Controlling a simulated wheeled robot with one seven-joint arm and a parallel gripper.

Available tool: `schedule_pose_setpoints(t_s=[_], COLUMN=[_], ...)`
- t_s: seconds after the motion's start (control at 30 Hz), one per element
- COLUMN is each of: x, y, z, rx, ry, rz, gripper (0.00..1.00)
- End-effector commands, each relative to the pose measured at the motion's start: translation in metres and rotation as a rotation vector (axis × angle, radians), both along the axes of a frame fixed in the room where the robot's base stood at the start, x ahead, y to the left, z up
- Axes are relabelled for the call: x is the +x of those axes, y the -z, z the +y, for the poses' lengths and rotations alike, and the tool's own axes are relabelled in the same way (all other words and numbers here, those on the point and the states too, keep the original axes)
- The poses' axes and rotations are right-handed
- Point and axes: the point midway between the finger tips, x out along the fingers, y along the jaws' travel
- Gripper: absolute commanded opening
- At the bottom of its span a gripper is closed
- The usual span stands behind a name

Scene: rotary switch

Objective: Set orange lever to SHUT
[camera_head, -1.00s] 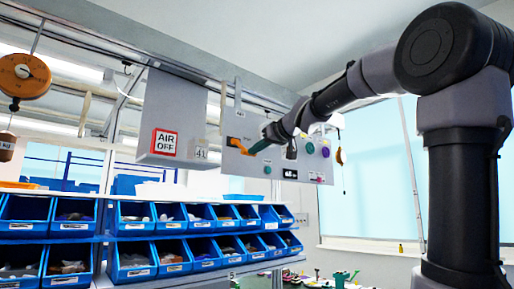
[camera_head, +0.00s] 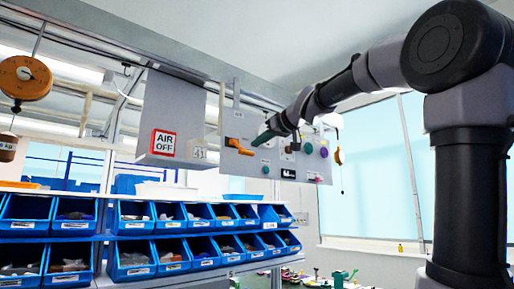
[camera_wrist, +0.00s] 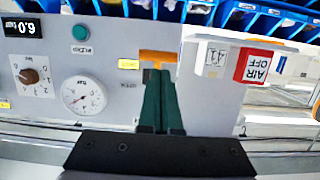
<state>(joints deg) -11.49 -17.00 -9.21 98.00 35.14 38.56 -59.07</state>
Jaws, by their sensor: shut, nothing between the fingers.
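The orange lever (camera_head: 238,146) is on a grey wall panel (camera_head: 232,165). It lies roughly sideways and slopes slightly down to the right. The wrist view is upside down and shows the lever (camera_wrist: 157,57) as a short orange bar running sideways. A yellow label (camera_wrist: 128,64) and a small grey label (camera_wrist: 128,86) are beside it; I cannot read them clearly. My gripper (camera_head: 257,143) is shut and empty, its green fingertips just right of the lever. In the wrist view my fingertips (camera_wrist: 159,74) overlap the lever's lower edge; I cannot tell whether they touch.
The panel also carries a gauge (camera_wrist: 82,96), a dark knob (camera_wrist: 30,76) and a green button (camera_wrist: 80,32). A grey box with an AIR OFF sign (camera_head: 164,143) stands left of the panel. Blue bins (camera_head: 133,219) line the shelves below. Space right of the panel is open.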

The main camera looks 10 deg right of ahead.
Motion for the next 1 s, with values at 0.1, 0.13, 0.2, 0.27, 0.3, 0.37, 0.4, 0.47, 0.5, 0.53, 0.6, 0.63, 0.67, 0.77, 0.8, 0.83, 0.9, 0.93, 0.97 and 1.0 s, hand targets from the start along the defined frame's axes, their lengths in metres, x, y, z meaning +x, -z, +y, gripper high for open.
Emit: schedule_pose_setpoints(t_s=[0.1, 0.13, 0.2, 0.27, 0.3, 0.37, 0.4, 0.47, 0.5, 0.53, 0.6, 0.63, 0.67, 0.77, 0.8, 0.83, 0.9, 0.93, 0.97, 1.0], x=[-0.013, -0.015, -0.022, -0.027, -0.031, -0.035, -0.038, -0.041, -0.042, -0.042, -0.043, -0.044, -0.044, -0.044, -0.044, -0.044, -0.044, -0.044, -0.044, -0.044], y=[0.019, 0.024, 0.035, 0.044, 0.049, 0.057, 0.062, 0.066, 0.069, 0.070, 0.073, 0.073, 0.073, 0.074, 0.073, 0.073, 0.073, 0.073, 0.073, 0.073], z=[-0.005, -0.007, -0.011, -0.013, -0.015, -0.018, -0.019, -0.021, -0.022, -0.022, -0.023, -0.023, -0.023, -0.024, -0.024, -0.024, -0.024, -0.024, -0.024, -0.024], rx=[0.003, 0.002, 0.004, 0.002, 0.003, 0.002, 0.002, 0.003, 0.002, 0.002, 0.001, 0.001, 0.001, 0.001, 0.001, 0.002, 0.002, 0.002, 0.002, 0.002], ry=[-0.001, -0.002, 0.000, -0.001, -0.001, 0.000, 0.000, 0.000, 0.001, 0.002, 0.002, 0.003, 0.003, 0.003, 0.003, 0.003, 0.003, 0.003, 0.003, 0.003], rz=[0.002, 0.000, 0.000, -0.001, -0.002, -0.002, -0.002, -0.003, -0.003, -0.003, -0.004, -0.004, -0.004, -0.004, -0.004, -0.005, -0.005, -0.005, -0.005, -0.005], gripper=[0.00, 0.00, 0.00, 0.00, 0.00, 0.00, 0.00, 0.00, 0.00, 0.00, 0.00, 0.00, 0.00, 0.00, 0.00, 0.00, 0.00, 0.00, 0.00, 0.00])
